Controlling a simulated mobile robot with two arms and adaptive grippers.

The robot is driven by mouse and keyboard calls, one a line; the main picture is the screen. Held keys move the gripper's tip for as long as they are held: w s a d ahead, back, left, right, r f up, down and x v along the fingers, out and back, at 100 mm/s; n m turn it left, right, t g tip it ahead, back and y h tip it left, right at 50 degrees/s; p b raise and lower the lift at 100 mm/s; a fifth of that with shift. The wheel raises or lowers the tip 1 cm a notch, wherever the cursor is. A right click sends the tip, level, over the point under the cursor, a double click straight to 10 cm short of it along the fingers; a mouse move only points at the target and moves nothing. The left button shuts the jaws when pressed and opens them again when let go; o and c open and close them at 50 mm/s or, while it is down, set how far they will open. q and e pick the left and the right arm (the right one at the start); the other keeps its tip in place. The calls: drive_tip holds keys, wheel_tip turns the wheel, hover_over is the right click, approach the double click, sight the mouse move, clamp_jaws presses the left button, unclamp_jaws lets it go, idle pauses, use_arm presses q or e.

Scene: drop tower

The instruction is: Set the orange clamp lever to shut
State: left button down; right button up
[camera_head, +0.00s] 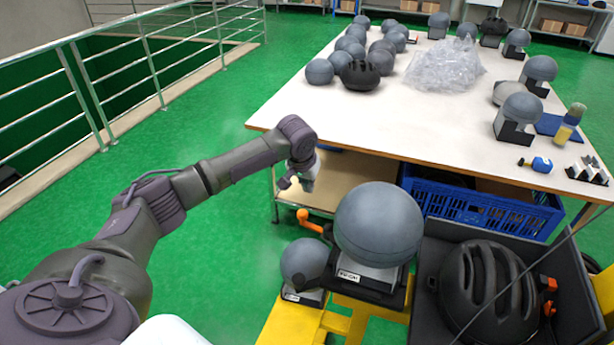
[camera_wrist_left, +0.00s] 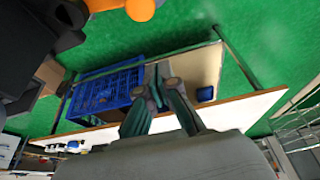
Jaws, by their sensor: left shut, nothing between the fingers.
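The orange clamp lever (camera_head: 311,223) shows in the head view, left of the large grey ball (camera_head: 379,224) on its black stand. Its rounded end points up and left, and its lower end is partly hidden by the ball. In the left wrist view an orange rounded piece (camera_wrist_left: 140,9) shows at the top edge, cut off by the frame. My left gripper (camera_head: 297,185) hangs just above and left of the lever, apart from it. Its fingers (camera_wrist_left: 161,84) are shut and empty. My right gripper is in neither view.
A smaller grey ball (camera_head: 305,262) stands just below the lever. A black bin (camera_head: 429,245) holding a black helmet (camera_head: 486,290) is on the right. The white table (camera_head: 430,125) and a blue crate (camera_head: 480,207) lie beyond. Green floor is clear on the left.

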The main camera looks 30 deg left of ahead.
use_arm(q)
drive_tip(key=f, duration=0.1)
drive_tip(key=s+f+p, duration=0.1)
drive_tip(key=f, duration=0.1)
drive_tip(key=s+f+p, duration=0.1)
drive_tip(key=shift+s+d+f, duration=0.1)
drive_tip(key=shift+d+f, duration=0.15)
drive_tip(key=shift+d, duration=0.05)
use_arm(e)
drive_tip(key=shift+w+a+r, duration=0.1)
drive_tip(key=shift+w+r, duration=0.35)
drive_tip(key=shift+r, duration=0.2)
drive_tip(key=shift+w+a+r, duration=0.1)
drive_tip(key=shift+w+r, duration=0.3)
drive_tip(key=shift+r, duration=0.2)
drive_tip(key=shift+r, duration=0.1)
